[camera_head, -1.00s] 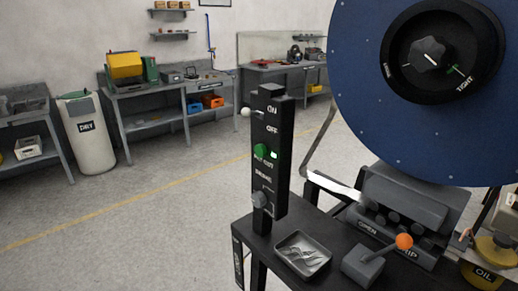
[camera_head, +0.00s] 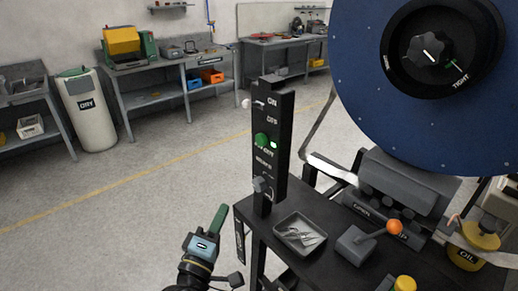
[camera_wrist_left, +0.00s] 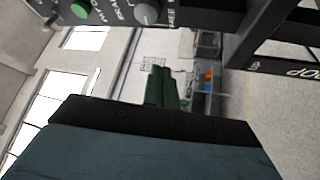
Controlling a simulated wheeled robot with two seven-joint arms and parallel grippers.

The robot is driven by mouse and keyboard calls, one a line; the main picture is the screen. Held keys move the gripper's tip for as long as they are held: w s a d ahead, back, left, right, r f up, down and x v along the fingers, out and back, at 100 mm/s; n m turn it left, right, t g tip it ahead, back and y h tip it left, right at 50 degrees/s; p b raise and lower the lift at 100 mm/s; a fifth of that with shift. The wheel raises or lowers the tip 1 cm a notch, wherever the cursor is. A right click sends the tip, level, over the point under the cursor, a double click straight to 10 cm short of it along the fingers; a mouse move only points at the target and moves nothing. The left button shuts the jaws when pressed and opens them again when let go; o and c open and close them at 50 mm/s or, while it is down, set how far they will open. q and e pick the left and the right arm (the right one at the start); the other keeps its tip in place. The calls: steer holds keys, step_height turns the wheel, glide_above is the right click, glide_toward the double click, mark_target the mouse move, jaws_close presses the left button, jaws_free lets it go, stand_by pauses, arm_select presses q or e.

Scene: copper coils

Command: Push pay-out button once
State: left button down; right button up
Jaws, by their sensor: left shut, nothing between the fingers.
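The green pay-out button (camera_head: 262,140) sits on the side of the upright black control post (camera_head: 272,165), between the ON/OFF switch (camera_head: 248,104) above and a grey knob (camera_head: 262,185) below. A small green light glows beside the button. My left gripper (camera_head: 219,214) is at the lower left of the post, below the button and apart from it, with its green fingers shut and empty. In the left wrist view, the fingers (camera_wrist_left: 161,88) point toward the room, and the green button (camera_wrist_left: 80,9) shows at the top left. My right gripper is not in view.
A dark table (camera_head: 275,262) carries a grey tray (camera_head: 280,222) with small parts and a lever with an orange ball (camera_head: 394,227). A large blue disc (camera_head: 420,130) with a black dial stands at the right. An oil can (camera_head: 464,258) is at the lower right. The floor left of the post is clear.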

mark_target(261, 140)
arm_select(q)
step_height(261, 140, up, 15)
steer(key=s+n+t, duration=0.3)
steer(key=n+t, duration=0.1)
steer(key=shift+a+r+n+p, duration=0.15)
steer(key=shift+a+n+p, duration=0.15)
steer(key=shift+a+p, duration=0.1)
steer(key=shift+w+d, duration=0.1)
steer(key=shift+w, duration=0.05)
steer(key=w+d+b, duration=0.1)
steer(key=w+d, duration=0.5)
steer(key=shift+w+d, duration=0.1)
steer(key=shift+w, duration=0.05)
stand_by(1.4)
steer(key=shift+w+d, duration=0.25)
steer(key=shift+d, duration=0.05)
steer(key=shift+w+d, duration=0.3)
stand_by(0.9)
stand_by(0.3)
steer(key=shift+s+a, duration=0.65)
